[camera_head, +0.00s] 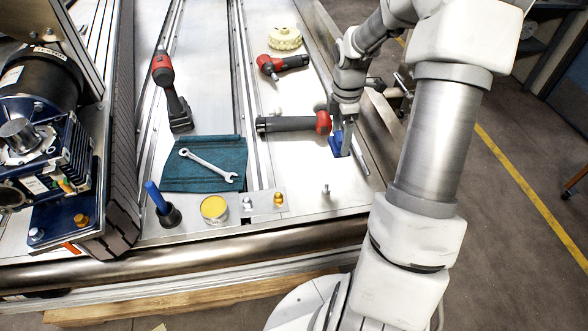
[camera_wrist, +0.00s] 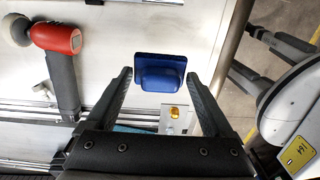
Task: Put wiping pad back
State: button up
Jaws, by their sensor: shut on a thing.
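The wiping pad (camera_wrist: 160,76) is a blue rectangular plate with a raised rounded block, seen between my fingertips in the wrist view. In the head view the blue pad (camera_head: 335,145) shows low beside my fingers at the right side of the metal bed. My gripper (camera_head: 346,142) points down there and is shut on the pad; in the wrist view my gripper (camera_wrist: 159,78) has its two fingers on either side of it. My fingers hide part of the pad in the head view. I cannot tell whether the pad touches the metal surface.
A black-and-red tool (camera_head: 290,124) lies just left of my gripper. A red angle tool (camera_head: 283,65), a drill (camera_head: 172,90) and a teal cloth (camera_head: 208,180) with a wrench (camera_head: 207,165) lie further off. A yellow tin (camera_head: 214,208) and small bolts stand near the front roller (camera_head: 200,256).

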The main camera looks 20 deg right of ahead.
jog(key=w+a+f, duration=0.1)
jog(key=a+f, duration=0.1)
jog(key=a, duration=0.1)
jog(key=w+a+f+b, duration=0.1)
jog(key=a+f, duration=0.1)
jog(key=a, duration=0.1)
jog(key=w+a+f, duration=0.2)
jog(key=a, duration=0.1)
jog(key=shift+a+f+b, duration=0.25)
jog(key=shift+a+b, duration=0.15)
jog(key=shift+f+b, duration=0.45)
jog(key=shift+f, duration=1.55)
jog(key=shift+f, duration=0.1)
jog(key=shift+f, duration=0.15)
jog(key=o, duration=1.1)
jog(key=shift+c, duration=0.2)
notch_tip(320, 180, up, 12)
jog(key=p, duration=0.2)
jog(key=shift+w+r, duration=0.15)
jog(key=shift+r, duration=0.1)
jog(key=shift+r, duration=0.1)
